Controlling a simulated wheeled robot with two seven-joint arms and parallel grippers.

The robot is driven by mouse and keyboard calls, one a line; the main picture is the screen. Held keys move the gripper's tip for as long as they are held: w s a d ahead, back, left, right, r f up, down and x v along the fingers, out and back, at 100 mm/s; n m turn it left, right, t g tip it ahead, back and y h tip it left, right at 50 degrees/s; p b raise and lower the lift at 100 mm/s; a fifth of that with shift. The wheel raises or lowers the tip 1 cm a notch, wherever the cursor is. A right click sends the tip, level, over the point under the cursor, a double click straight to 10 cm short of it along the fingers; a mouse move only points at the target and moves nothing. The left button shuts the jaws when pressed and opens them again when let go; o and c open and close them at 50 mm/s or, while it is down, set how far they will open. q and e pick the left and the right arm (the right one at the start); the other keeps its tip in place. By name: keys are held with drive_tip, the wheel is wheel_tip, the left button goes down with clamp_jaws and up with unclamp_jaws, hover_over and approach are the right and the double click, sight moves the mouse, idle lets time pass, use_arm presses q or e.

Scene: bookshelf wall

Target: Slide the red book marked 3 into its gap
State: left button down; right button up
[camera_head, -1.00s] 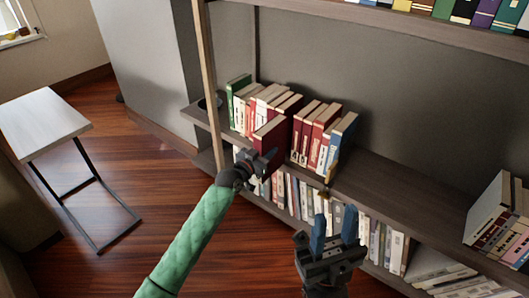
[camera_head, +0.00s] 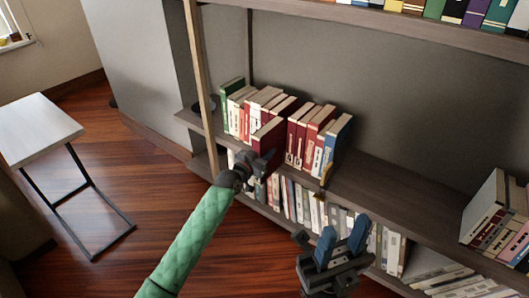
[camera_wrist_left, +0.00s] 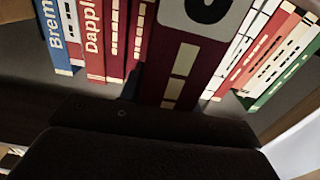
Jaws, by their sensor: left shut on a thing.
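The red book marked 3 (camera_head: 267,139) is upright in the row on the middle shelf, with its spine sticking out in front of its neighbours. Its dark red spine (camera_wrist_left: 182,60) fills the middle of the left wrist view, with part of the white label and digit cut off at the top. My left gripper (camera_head: 262,164) is shut on its spine end. Books stand close on both sides; how deep it sits in the gap is hidden. My right gripper (camera_head: 342,242) is open and empty, in front of the lower shelf.
Red and blue books (camera_head: 320,140) stand to the right, green and white books (camera_head: 238,105) to the left. A wooden upright (camera_head: 202,80) stands left of the row. A white side table (camera_head: 38,130) is at far left.

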use_arm(q)
drive_tip(key=shift+s+r, duration=0.1)
drive_tip(key=shift+r, duration=0.2)
drive_tip(key=shift+s+a+r, duration=0.2)
drive_tip(key=shift+a+r, duration=0.1)
drive_tip(key=shift+r, duration=0.05)
drive_tip(key=s+a+r+n+t+y, duration=0.1)
drive_tip(key=s+a+n+t+y, duration=0.2)
drive_tip(key=a, duration=0.5)
drive_tip(key=s+a+r+n+y, duration=0.1)
drive_tip(key=s+a+n+y, duration=0.2)
drive_tip(key=a+y, duration=0.3)
drive_tip(key=w+d+m+g+h, duration=0.1)
drive_tip(key=w+d+m+h, duration=0.1)
drive_tip(key=d, duration=0.2)
drive_tip(key=w+d+f+m+h, duration=0.1)
drive_tip(key=w+d+h, duration=0.1)
drive_tip(key=d, duration=0.3)
drive_tip(key=w+d+f+m+g+h, duration=0.1)
drive_tip(key=w+d+m+h, duration=0.1)
drive_tip(key=d+h, duration=0.2)
drive_tip(key=shift+w+d+f+m+g+b, duration=0.2)
drive_tip(key=shift+w+d+m+g+b, duration=0.1)
drive_tip(key=shift+d, duration=0.25)
drive_tip(key=shift+w+d+f+h, duration=0.15)
drive_tip(key=shift+d+f+h, duration=0.25)
drive_tip(key=shift+h, duration=0.1)
drive_tip(key=shift+r+p, duration=0.1)
drive_tip(key=shift+p, duration=0.65)
idle(0.4)
